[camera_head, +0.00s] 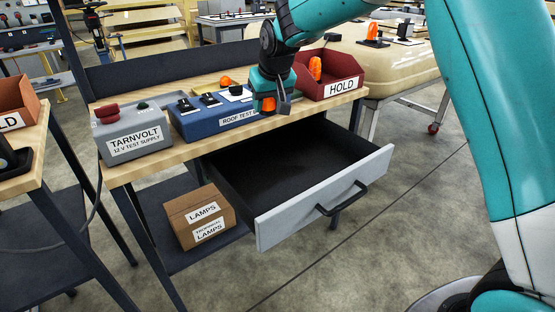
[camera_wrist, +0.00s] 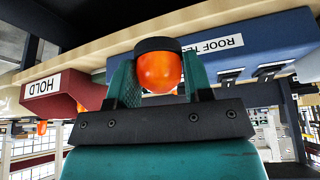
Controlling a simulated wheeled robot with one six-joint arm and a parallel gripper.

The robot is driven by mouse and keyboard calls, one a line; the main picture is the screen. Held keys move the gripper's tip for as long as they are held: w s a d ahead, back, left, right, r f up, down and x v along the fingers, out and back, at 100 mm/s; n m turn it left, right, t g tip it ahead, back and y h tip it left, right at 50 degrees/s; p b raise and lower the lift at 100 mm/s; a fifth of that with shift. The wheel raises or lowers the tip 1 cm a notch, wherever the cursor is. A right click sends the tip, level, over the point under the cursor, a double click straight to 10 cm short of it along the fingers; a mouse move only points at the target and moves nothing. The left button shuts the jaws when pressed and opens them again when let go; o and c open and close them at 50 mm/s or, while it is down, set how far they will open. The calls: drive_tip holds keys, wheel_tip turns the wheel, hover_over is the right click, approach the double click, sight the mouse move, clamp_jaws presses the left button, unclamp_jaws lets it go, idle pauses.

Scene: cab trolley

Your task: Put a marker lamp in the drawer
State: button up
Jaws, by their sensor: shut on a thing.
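My gripper (camera_head: 270,104) is shut on an orange marker lamp with a black base. The held lamp (camera_wrist: 159,72) sits between the two teal fingers in the wrist view. In the head view the gripper is at the bench's front edge, before the blue roof test box (camera_head: 215,117) and above the back of the drawer. The drawer (camera_head: 290,222) is pulled out under the bench, and its visible dark inside looks empty. Another orange lamp (camera_head: 315,68) stands in the red HOLD bin (camera_head: 345,87). An orange dome (camera_head: 226,81) shows behind the blue box.
A grey Tarnvolt supply box (camera_head: 135,133) stands at the bench's left end. A cardboard lamps box (camera_head: 200,214) is on the lower shelf, left of the drawer. The drawer's black handle (camera_head: 342,198) sticks out. A cream roof panel (camera_head: 385,55) on a trolley stands behind.

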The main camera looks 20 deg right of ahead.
sight(268, 170)
wheel_tip(268, 170, down, 20)
drive_tip(key=shift+r+b, duration=0.25)
drive_tip(key=shift+b, duration=0.15)
drive_tip(key=shift+f, duration=0.1)
drive_tip(key=o, duration=0.9)
drive_tip(key=s+a+r+y, duration=0.1)
drive_tip(key=s+r, duration=0.9)
drive_tip(key=r, duration=0.5)
drive_tip(key=s+a+r+n+g+y, duration=0.1)
drive_tip(key=s+r+n, duration=0.1)
drive_tip(key=s, duration=0.8)
drive_tip(key=s+a+r+n+g, duration=0.1)
drive_tip(key=s+r+g, duration=0.1)
drive_tip(key=s, duration=0.7)
drive_tip(key=s+a+r+n+g+y, duration=0.1)
drive_tip(key=s+r+n, duration=0.1)
drive_tip(key=s, duration=0.8)
drive_tip(key=shift+s+a+r+n+g+y, duration=0.1)
drive_tip(key=shift+s+r+n+g+y, duration=0.1)
drive_tip(key=shift+r, duration=0.2)
drive_tip(key=shift+s+r+n+g+y, duration=0.1)
drive_tip(key=shift+r+g, duration=0.1)
drive_tip(key=shift+r, duration=0.15)
